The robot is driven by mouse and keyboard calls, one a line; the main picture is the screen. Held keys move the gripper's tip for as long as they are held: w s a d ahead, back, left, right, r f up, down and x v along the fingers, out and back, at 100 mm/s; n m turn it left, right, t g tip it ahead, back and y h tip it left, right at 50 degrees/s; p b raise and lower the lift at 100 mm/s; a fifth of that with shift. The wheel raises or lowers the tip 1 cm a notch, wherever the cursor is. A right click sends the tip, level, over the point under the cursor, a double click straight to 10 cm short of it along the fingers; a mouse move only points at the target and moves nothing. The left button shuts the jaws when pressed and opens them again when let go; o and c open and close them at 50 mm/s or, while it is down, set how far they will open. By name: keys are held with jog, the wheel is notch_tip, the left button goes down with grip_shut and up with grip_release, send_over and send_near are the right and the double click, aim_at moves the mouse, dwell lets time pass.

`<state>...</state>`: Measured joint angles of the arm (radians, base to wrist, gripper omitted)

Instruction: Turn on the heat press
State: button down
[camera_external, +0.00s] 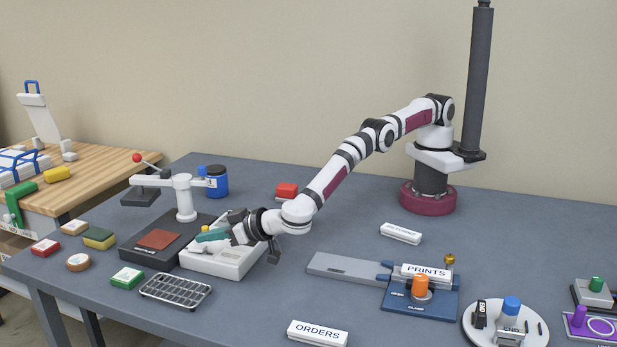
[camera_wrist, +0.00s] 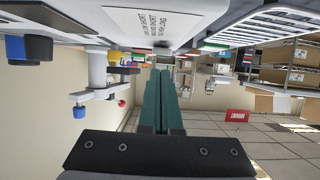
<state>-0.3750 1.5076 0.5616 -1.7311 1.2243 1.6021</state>
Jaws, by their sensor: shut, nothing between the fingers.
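The heat press has a dark base (camera_external: 150,250) with a red-brown pad (camera_external: 160,239) on it. Its white post (camera_external: 184,197) carries a swing arm with a dark plate (camera_external: 140,196) and a red ball handle (camera_external: 137,158), swung out to the left, clear of the pad. A white box (camera_external: 228,262) sits against the base's right side; a small yellow part (camera_external: 205,229) shows behind my fingers. My gripper (camera_external: 199,238), with teal fingers, is shut and empty over this box. In the wrist view the shut fingers (camera_wrist: 160,72) reach toward printed white surfaces; contact cannot be told.
A blue jar (camera_external: 217,183) and red block (camera_external: 287,191) stand behind. A wire rack (camera_external: 175,290) and several small coloured pads, one green (camera_external: 127,277), lie in front and left. The PRINTS fixture (camera_external: 420,300) and ORDERS sign (camera_external: 318,332) are right. The table's middle is fairly clear.

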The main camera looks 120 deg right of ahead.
jog(key=shift+a+f, duration=0.1)
jog(key=shift+f, duration=0.4)
jog(key=shift+s+a+f, duration=0.1)
jog(key=shift+s+f, duration=0.05)
jog(key=shift+f, duration=0.4)
jog(key=shift+r, duration=0.15)
jog(key=shift+r, duration=0.7)
